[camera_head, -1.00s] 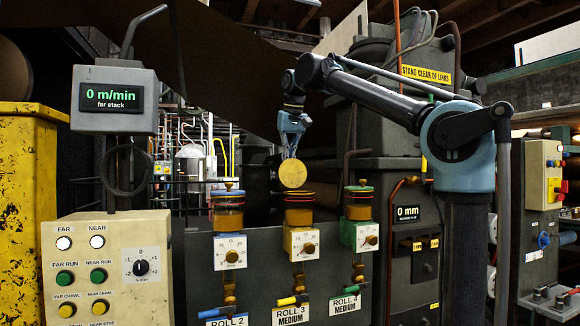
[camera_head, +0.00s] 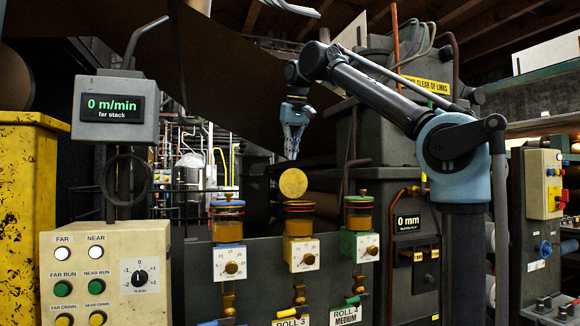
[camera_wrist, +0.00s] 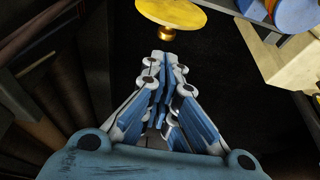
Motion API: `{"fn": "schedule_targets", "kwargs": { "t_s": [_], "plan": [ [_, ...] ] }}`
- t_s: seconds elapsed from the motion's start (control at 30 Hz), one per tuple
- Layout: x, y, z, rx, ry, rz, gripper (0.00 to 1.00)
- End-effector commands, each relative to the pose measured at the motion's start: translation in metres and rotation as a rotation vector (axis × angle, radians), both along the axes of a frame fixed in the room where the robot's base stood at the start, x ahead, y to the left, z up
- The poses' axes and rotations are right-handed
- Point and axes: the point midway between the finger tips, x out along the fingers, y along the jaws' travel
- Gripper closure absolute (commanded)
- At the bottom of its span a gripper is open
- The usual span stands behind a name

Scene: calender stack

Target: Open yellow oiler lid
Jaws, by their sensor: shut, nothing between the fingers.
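The yellow oiler (camera_head: 298,225) is the middle one of three, with an amber reservoir and a dial box. Its round yellow lid (camera_head: 293,183) stands upright above the reservoir, its flat face toward the head camera. In the wrist view the lid (camera_wrist: 172,12) shows at the top, cut by the frame edge, with a small brass knob (camera_wrist: 166,34) on its side. My gripper (camera_head: 291,157) points down just above the lid's top edge, with a small gap. In the wrist view my gripper (camera_wrist: 165,58) is shut and empty, its fingertips together near the knob but apart from it.
A blue oiler (camera_head: 228,228) stands on the left and a green oiler (camera_head: 359,221) on the right, both with lids down. A control panel (camera_head: 105,265) and a speed display (camera_head: 112,107) are further left. A dark slanted sheet (camera_head: 215,75) hangs behind my gripper.

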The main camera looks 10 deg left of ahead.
Motion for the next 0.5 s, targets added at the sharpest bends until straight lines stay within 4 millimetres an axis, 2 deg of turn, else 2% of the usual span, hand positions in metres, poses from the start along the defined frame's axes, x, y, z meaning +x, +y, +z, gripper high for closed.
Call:
{"fn": "schedule_targets", "kwargs": {
  "t_s": [0.3, 0.5],
  "plan": [
    [-0.012, -0.008, 0.043, 0.000, 0.000, 0.000, 1.00],
    [-0.017, -0.010, 0.059, 0.001, 0.000, 0.001, 1.00]
  ]
}}
